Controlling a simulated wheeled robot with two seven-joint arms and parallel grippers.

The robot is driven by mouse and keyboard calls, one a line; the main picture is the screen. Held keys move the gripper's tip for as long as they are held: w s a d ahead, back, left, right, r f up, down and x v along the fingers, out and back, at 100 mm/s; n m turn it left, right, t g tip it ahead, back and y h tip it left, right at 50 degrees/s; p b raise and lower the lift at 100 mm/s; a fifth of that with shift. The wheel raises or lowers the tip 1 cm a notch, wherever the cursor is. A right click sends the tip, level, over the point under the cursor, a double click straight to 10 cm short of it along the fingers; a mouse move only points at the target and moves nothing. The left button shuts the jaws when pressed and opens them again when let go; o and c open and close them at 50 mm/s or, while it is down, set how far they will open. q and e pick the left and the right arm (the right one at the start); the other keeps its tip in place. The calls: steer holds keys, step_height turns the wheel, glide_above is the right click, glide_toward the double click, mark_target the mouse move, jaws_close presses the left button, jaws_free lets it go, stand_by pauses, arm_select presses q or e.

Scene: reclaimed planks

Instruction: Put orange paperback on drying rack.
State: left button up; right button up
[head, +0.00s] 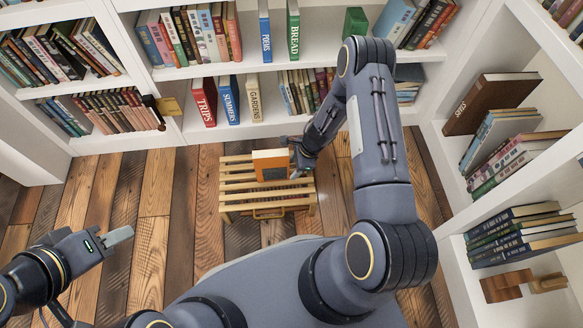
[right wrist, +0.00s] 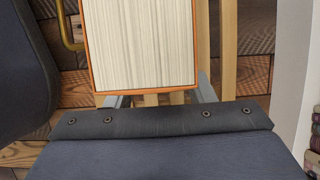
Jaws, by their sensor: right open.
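The orange paperback (head: 271,165) is on the slatted wooden drying rack (head: 236,187), toward its right part. In the right wrist view, the paperback (right wrist: 143,45) shows its pale page edges framed by orange covers. My right gripper (head: 294,168) is at the right end of the paperback, just above the rack slats. Its fingertips (right wrist: 158,99) show on both sides of the book's near end, and the jaws are open. Whether they touch the book is hidden. My left gripper (head: 118,236) is at the lower left, away from the rack; its jaw gap cannot be made out.
White bookshelves filled with books (head: 203,101) stand behind the rack. Another shelf unit with stacked books (head: 520,235) stands on the right. The plank floor (head: 155,190) is clear left of the rack. My right arm passes over the rack's right side.

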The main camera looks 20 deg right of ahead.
steer(key=w+d+r+m+t+h+p, duration=0.1)
steer(key=w+d+r+m+t, duration=0.2)
steer(key=r, duration=0.5)
steer(key=w+d+r+m+h+p, duration=0.1)
steer(key=d+r+m, duration=0.2)
steer(key=r+m, duration=0.35)
steer(key=w+d+r+m+t+h+p, duration=0.1)
steer(key=w+d+r+m+t, duration=0.15)
steer(key=r, duration=0.65)
steer(key=s+d+r+m+h, duration=0.2)
steer(key=s+d+r+m, duration=0.1)
steer(key=r+m, duration=0.5)
steer(key=s+d+r+m+h, duration=0.1)
steer(key=s+d+r+m, duration=0.15)
steer(key=r+m, duration=0.55)
steer(key=s+a+r+m+y, duration=0.1)
steer(key=s+a+r+m, duration=0.1)
steer(key=s+a+m, duration=0.3)
steer(key=s+a+r+m+y, duration=0.2)
steer(key=s+a+m, duration=0.2)
steer(key=s+m, duration=0.7)
steer(key=s+a+r+m+g+y, duration=0.1)
steer(key=s+a+r+m+y, duration=0.1)
steer(key=s+a+m, duration=0.3)
steer(key=s+m, duration=0.3)
steer(key=shift+s+a+m, duration=0.15)
steer(key=shift+a+m, duration=0.15)
steer(key=shift+a, duration=0.05)
steer(key=shift+r, duration=0.15)
